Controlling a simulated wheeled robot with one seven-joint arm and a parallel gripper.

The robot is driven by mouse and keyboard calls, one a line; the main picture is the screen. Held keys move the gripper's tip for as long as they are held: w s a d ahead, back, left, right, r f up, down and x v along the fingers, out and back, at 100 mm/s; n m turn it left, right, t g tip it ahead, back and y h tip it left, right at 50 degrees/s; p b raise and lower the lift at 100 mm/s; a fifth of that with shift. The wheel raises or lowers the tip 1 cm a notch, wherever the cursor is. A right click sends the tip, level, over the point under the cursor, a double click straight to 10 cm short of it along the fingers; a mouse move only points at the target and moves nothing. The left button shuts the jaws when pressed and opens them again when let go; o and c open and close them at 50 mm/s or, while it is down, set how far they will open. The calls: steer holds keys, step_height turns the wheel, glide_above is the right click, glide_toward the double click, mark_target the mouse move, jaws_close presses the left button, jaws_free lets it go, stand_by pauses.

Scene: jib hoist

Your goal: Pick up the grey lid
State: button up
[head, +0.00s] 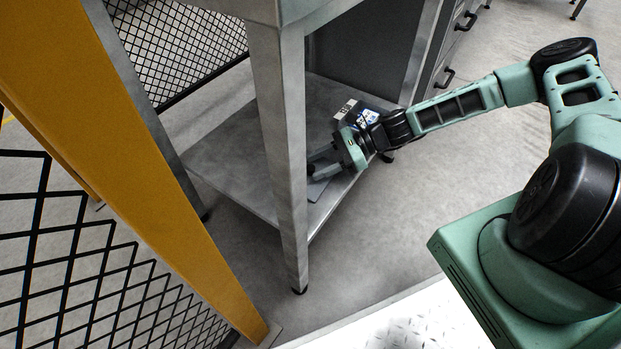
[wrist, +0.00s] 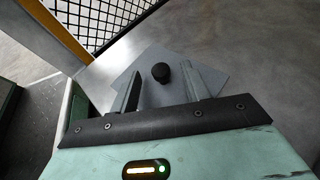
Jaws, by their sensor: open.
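The grey lid (wrist: 205,75) is a flat, thin plate with a black round knob (wrist: 161,72) on top. It lies on the metal lower shelf of a workbench. In the head view only a small part of the lid (head: 318,189) shows, beside the bench leg. My gripper (wrist: 165,82) is open, with one finger on each side of the knob in the wrist view. The knob appears a little beyond or level with the fingertips; I cannot tell if anything touches. In the head view my gripper (head: 313,166) reaches low over the shelf, its fingertips partly hidden behind the leg.
The bench leg (head: 279,150) stands in front of the shelf (head: 225,165). A yellow post (head: 140,150) and black mesh fence (head: 75,260) are at the left. A dark drawer cabinet (head: 450,60) is behind. Open floor (head: 480,170) lies to the right.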

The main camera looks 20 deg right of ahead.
mark_target(311, 172)
steer(key=shift+b+x, duration=0.45)
steer(key=shift+x, duration=1)
steer(key=shift+d, duration=0.1)
jaws_close()
